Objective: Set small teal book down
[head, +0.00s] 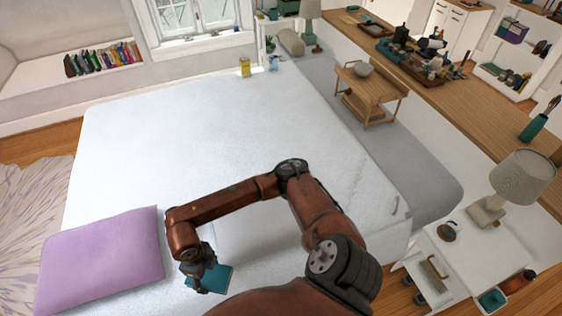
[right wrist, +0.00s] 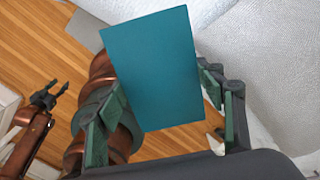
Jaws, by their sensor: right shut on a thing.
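The small teal book (head: 217,279) is in my right gripper (head: 198,266), low in the head view, just right of the purple pillow and over the white bed's near part. In the right wrist view the book (right wrist: 155,68) shows its flat teal cover between the green-padded fingers of the right gripper (right wrist: 165,125). I cannot tell whether the book touches the bed. My left gripper (right wrist: 50,95) shows small at the left of the right wrist view, with its fingers apart and nothing between them. It is outside the head view.
The white bed (head: 200,130) has a wide clear top. The purple pillow (head: 103,258) lies at its near left corner. A grey bench (head: 400,165) runs along its right side, and a white side table (head: 465,265) with a lamp (head: 520,180) stands at the right. Wooden floor shows below.

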